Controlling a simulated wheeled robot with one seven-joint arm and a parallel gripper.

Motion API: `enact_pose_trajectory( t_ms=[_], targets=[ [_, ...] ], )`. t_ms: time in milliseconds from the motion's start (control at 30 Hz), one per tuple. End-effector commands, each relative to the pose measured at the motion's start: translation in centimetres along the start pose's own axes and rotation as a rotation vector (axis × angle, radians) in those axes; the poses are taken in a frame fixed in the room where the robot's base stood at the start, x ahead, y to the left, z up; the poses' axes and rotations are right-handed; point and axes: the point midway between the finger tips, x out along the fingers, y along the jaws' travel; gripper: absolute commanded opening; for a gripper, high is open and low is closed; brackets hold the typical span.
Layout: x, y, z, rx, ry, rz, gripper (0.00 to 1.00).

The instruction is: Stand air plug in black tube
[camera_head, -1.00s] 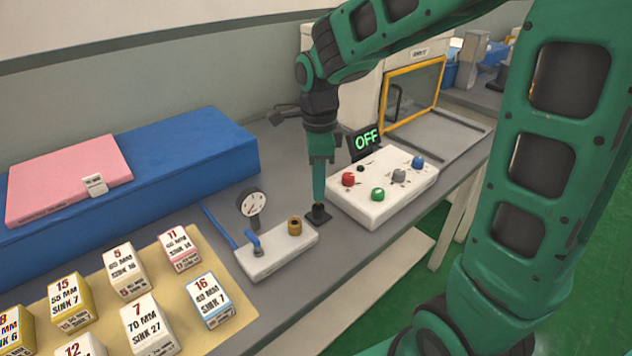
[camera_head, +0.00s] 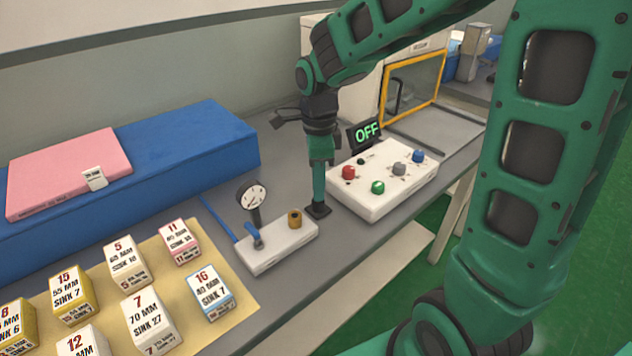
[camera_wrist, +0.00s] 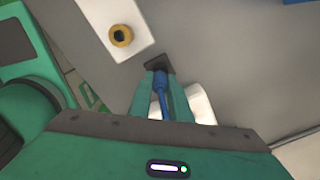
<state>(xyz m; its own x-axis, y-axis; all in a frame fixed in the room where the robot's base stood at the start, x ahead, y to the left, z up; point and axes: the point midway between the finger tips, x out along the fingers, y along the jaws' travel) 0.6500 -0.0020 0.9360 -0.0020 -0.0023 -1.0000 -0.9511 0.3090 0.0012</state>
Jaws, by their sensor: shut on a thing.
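My gripper (camera_head: 319,196) points down at the bench between the white gauge block and the control box. In the wrist view my gripper (camera_wrist: 161,84) is shut on the blue air plug (camera_wrist: 160,80), which lies between the two fingers. The black tube (camera_head: 319,211) shows as a small dark square piece at the fingertips; it also shows in the wrist view (camera_wrist: 158,62). The plug's lower end meets the dark piece in that view. I cannot tell how deep it sits, as the fingers hide the join.
Left of my gripper stands the white block (camera_head: 283,244) with a gauge (camera_head: 252,196), blue lever and brass ring (camera_head: 295,218). Close right is the white control box (camera_head: 385,185) with coloured knobs and an OFF display (camera_head: 366,133). Labelled boxes (camera_head: 151,320) stand at front left.

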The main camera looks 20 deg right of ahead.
Motion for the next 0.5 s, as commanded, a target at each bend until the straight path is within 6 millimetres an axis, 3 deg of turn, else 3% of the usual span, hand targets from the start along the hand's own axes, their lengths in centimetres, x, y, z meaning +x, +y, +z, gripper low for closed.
enact_pose_trajectory(
  t_ms=[500],
  targets=[
    [1.1, 0.0, 0.0, 0.0, 0.0, 0.001, 0.0]
  ],
)
